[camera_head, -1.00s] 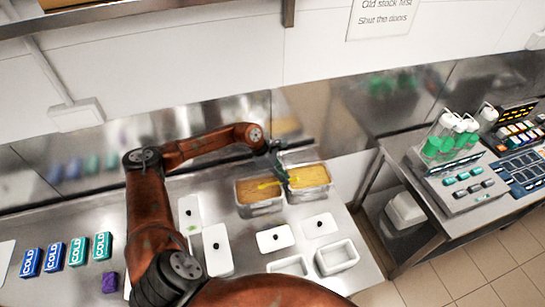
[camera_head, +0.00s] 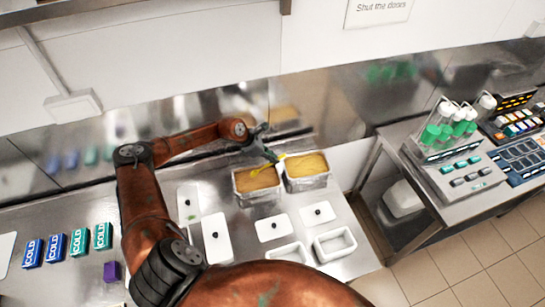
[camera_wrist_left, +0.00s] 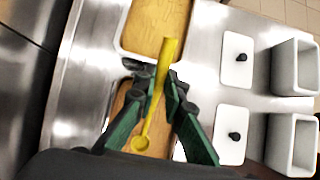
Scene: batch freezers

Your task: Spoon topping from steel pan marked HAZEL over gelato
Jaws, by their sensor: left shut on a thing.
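My left gripper (camera_head: 269,157) is shut on a yellow spoon (camera_head: 256,171), held tilted over the back of the left steel pan (camera_head: 257,199). In the left wrist view the spoon (camera_wrist_left: 155,97) lies between the dark green fingers (camera_wrist_left: 160,112), its round bowl over one pan's tan contents. A second steel pan (camera_head: 307,184) with yellow-tan contents stands just to the right. No HAZEL marking can be read on either pan. My right gripper is not in view.
White lids with black knobs (camera_head: 273,228) lie between pans and tubs. Blue and teal COLD boxes (camera_head: 79,245) and a purple block (camera_head: 111,271) are at the left. A steel splashback (camera_head: 330,120) rises close behind the pans. A second counter (camera_head: 420,180) holds bottles and equipment at right.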

